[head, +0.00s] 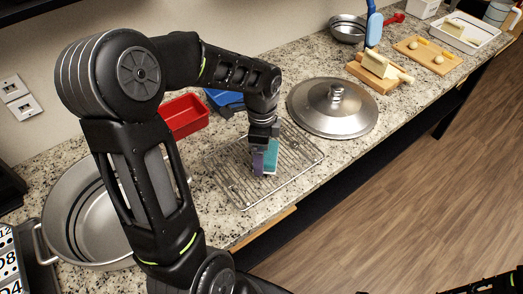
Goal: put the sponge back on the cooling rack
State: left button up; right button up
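The cooling rack (300,150) is a wire grid lying flat on the granite counter, in the middle of the head view. The sponge (271,157) is a small teal block with a pale lower edge. It is upright over the rack's middle; I cannot tell whether it touches the wires. My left gripper (264,158) points down over the rack and is shut on the sponge, with a purplish finger covering its left part. My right gripper is out of view; only dark parts of my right arm show at the bottom right edge.
A steel pot (88,225) stands left of the rack, partly behind my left arm. A red container (184,116) and a blue one (222,99) sit behind the rack. A domed lid (333,107) lies close to its right. Cutting boards with food (376,72) are farther right.

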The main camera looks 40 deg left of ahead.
pick_arm(q)
jog(key=o, duration=1.1)
jog(key=shift+f, duration=0.1)
jog(key=shift+o, duration=0.2)
notch_tip(320, 180, up, 12)
jog(key=shift+r, duration=0.2)
